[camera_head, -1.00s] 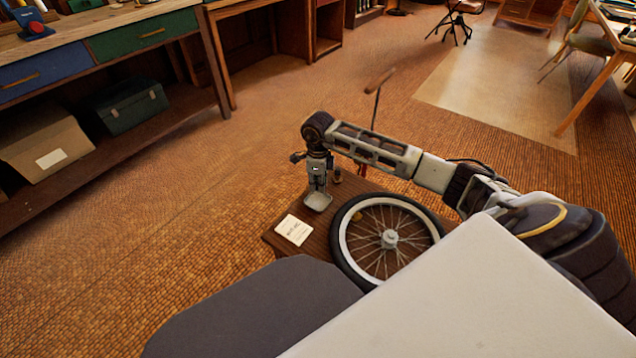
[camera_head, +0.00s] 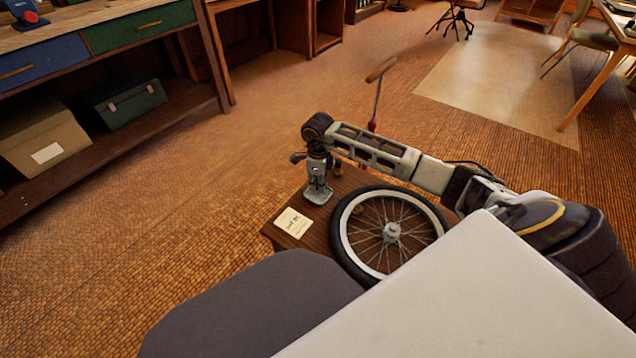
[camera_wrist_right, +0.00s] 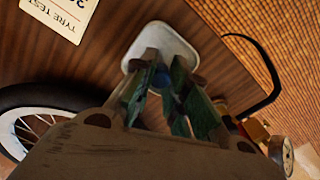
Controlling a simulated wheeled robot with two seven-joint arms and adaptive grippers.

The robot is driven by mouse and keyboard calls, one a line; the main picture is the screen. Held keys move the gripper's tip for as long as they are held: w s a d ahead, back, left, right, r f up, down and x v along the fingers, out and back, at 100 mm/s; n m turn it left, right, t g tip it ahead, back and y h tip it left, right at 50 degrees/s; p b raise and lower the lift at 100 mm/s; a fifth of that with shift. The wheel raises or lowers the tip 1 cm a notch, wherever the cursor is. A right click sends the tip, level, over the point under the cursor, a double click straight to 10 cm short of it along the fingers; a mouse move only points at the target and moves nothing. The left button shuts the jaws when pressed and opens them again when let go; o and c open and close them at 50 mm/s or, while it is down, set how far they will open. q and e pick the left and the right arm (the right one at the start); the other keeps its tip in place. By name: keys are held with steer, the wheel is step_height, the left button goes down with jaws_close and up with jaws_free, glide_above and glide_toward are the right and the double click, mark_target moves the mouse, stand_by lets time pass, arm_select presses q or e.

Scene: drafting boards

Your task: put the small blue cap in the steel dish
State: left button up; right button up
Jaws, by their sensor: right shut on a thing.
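The right wrist view shows the dish (camera_wrist_right: 165,38) beyond the fingertips (camera_wrist_right: 162,70). The small blue cap (camera_wrist_right: 161,78) shows there as a dark blue patch between the closed fingers, largely hidden by them. Whether it touches the dish I cannot tell. My left gripper is not in view.
A spoked wheel with a black tyre (camera_head: 345,245) lies to the right of the dish. A note card (camera_head: 293,223) lies at the near left. A tool with a wooden handle (camera_head: 381,69) stands behind my arm. Open floor lies to the left.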

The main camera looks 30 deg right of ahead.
steer(key=shift+f+b, duration=0.65)
steer(key=shift+f, duration=0.6)
steer(key=o, duration=0.7)
steer(key=shift+r, duration=0.55)
step_height(320, 180, up, 11)
steer(key=shift+r, duration=0.1)
